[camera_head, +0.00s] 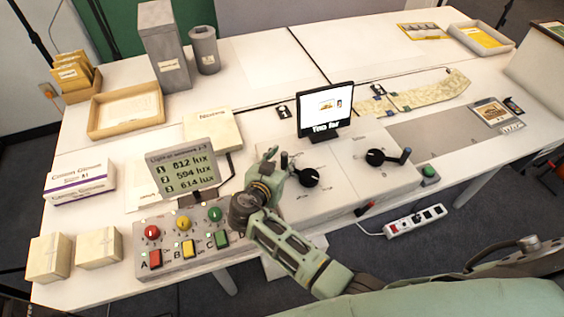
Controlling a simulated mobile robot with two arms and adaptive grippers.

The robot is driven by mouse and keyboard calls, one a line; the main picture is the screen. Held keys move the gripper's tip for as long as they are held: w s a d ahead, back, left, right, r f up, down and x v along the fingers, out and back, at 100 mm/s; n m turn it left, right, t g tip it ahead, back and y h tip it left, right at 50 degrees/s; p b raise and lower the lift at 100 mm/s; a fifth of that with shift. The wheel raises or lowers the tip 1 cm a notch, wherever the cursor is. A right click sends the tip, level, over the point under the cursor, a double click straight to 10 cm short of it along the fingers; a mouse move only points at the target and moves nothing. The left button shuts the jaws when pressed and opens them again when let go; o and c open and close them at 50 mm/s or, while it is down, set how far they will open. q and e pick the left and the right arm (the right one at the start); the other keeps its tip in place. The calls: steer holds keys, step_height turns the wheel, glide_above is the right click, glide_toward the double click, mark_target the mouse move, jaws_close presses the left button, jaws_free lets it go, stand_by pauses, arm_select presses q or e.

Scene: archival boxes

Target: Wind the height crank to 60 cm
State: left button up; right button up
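A white control box (335,195) carries two black cranks. The left crank (308,177) has a dark handle (284,160) reaching toward my gripper. The right crank (375,157) has a grey handle (405,156) pointing right. I cannot read which one is for height. A small monitor (325,108) stands behind the box; its text is too small to read surely. My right gripper (275,166) is at the left crank's handle, its fingers close beside it. Whether they are closed on it is not clear. My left gripper is not in view.
A panel with coloured knobs and buttons (184,249) and a lux display (183,170) lie left of my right arm. A green button (429,172) is at the box's right. A power strip (415,220) lies beyond the front edge. Boxes and trays fill the left.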

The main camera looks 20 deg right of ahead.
steer(key=shift+w+d+f, duration=0.15)
steer(key=shift+w+d, duration=0.15)
steer(key=shift+w, duration=0.05)
jaws_close()
